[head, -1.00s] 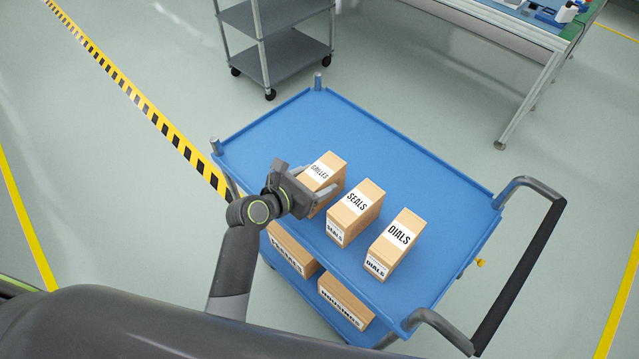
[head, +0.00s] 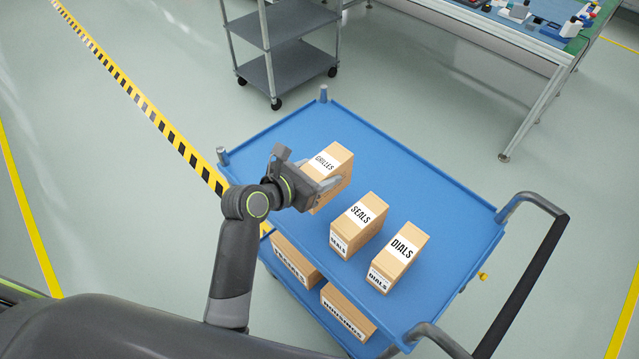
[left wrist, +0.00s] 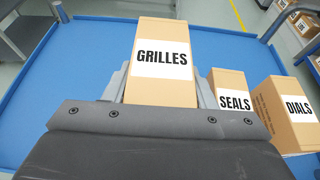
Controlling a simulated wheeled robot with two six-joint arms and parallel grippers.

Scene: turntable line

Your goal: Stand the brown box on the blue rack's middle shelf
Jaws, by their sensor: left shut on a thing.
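My left gripper (head: 322,187) is shut on a brown box labelled GRILLES (head: 334,162), with a finger on each side of it. The GRILLES box also fills the middle of the left wrist view (left wrist: 162,65). It appears raised a little above the top deck of the blue cart (head: 400,165). Two more brown boxes stand on that deck to its right: SEALS (head: 366,214) and DIALS (head: 408,246). My right gripper does not show.
Two more brown boxes (head: 293,259) (head: 346,309) sit on the cart's lower deck. A grey shelf trolley (head: 285,70) stands behind the cart. A workbench (head: 500,30) is at the back right. The cart's black handle (head: 525,280) is at the right. Floor at left is clear.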

